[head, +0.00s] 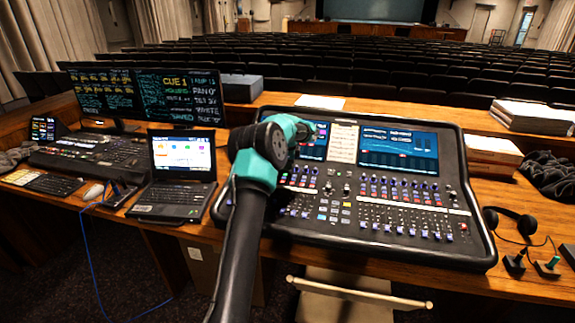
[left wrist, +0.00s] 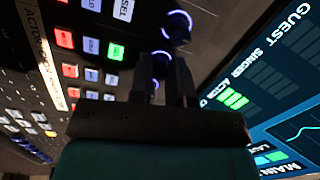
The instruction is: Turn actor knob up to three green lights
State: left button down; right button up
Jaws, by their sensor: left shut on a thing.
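The black mixing desk (head: 330,228) stands on the wooden table, with screens along its top and rows of knobs and faders below. My left gripper (head: 303,130) reaches over its upper left part, and its fingers are hidden in the head view. In the left wrist view the dark fingers (left wrist: 170,82) are shut around a knob with a blue-lit ring (left wrist: 161,60), mostly hidden between them. Another blue-ringed knob (left wrist: 177,25) is beyond it. On the screen, green bars (left wrist: 235,99) are lit beside the ACTOR label; they look like three. My right gripper is not in view.
Left of the desk are a laptop (head: 180,160), a lighting console (head: 92,155) and a wide monitor (head: 145,94). Headphones (head: 512,221) lie at the right. Paper stacks (head: 533,117) stand behind them. A lit green button (left wrist: 116,51) is near the fingers.

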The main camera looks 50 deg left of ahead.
aim_at(289, 174)
pick_arm(q)
jog(key=shift+m, duration=0.8)
jog(key=c, duration=1.4)
grip_release()
jog(key=shift+o, duration=0.2)
jog(key=shift+r, duration=0.1)
notch_tip(289, 174, up, 17)
jog(key=s+d, duration=0.1)
jog(key=d, duration=0.1)
jog(key=shift+s, duration=0.15)
jog(key=shift+d, duration=0.15)
